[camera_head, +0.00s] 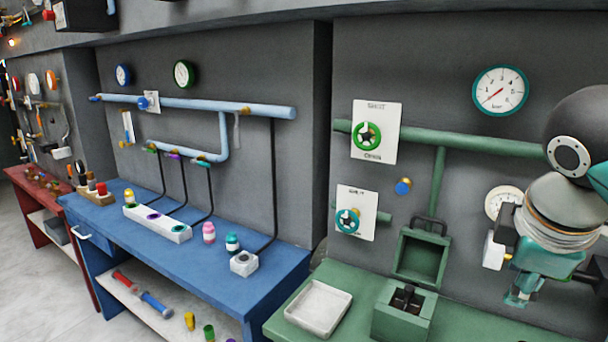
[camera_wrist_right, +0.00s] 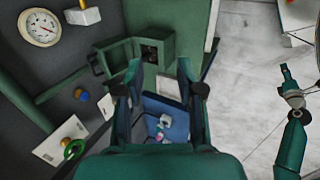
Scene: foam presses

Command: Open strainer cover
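The strainer is a green box (camera_head: 402,313) on the green bench, with a dark fitting in its top opening. Its green cover (camera_head: 420,256), a square recessed plate with a dark handle (camera_head: 429,226), stands raised behind the box. In the right wrist view the cover (camera_wrist_right: 114,55) and box (camera_wrist_right: 155,48) lie beyond the fingers. My right gripper (camera_head: 522,290) is at the right, apart from the cover; its fingers (camera_wrist_right: 161,68) are spread and empty. A green arm part, apparently my left gripper (camera_wrist_right: 287,80), shows at the wrist view's right edge; its opening is unclear.
A white tray (camera_head: 318,308) sits left of the box. Green pipes (camera_head: 465,142), two valve panels (camera_head: 376,132) and gauges (camera_head: 500,90) are on the wall behind. A blue bench (camera_head: 270,275) with bottles stands to the left.

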